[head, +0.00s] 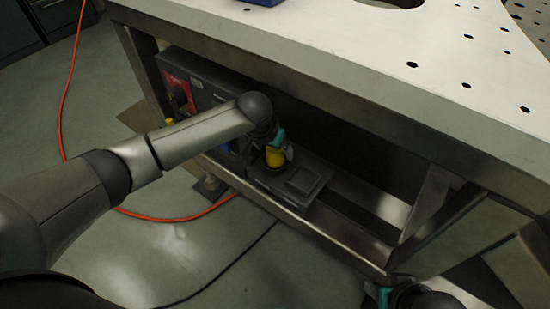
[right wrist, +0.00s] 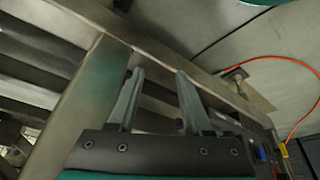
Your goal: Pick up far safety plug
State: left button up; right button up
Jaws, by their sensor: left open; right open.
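A yellow rounded piece (head: 274,157), which looks like a safety plug, stands at a dark flat box (head: 303,181) on the lower shelf under the table. My left gripper (head: 277,150) reaches in from the left and is right at this yellow piece, its jaws open. The wrist hides part of it, and I cannot tell if the fingers touch it. A smaller yellow piece (head: 169,121) shows at the left end of the control box. My right gripper (right wrist: 160,72) is open and empty in the right wrist view, by the table frame; only its wrist shows at the head view's bottom edge.
The white table top (head: 330,45) with holes overhangs the shelf. A control box (head: 195,80) with a red panel stands beneath it. Metal frame bars (head: 450,225) stand to the right. An orange cable (head: 62,100) lies on the floor, which is otherwise open at left.

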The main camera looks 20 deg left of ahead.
pick_arm(q)
jog(key=shift+b+x, duration=0.65)
jog(key=shift+x, duration=0.2)
jog(key=shift+w+f+b, duration=0.25)
jog(key=shift+f+b, duration=0.25)
jog(key=shift+f, duration=0.15)
jog(key=shift+w+f, duration=0.1)
jog(key=shift+f, duration=0.1)
pick_arm(e)
jog(key=shift+w+a+r+t+y, duration=0.6)
jog(key=shift+w+a+r+t, duration=0.7)
jog(key=shift+a+t, duration=0.1)
pick_arm(q)
grip_shut()
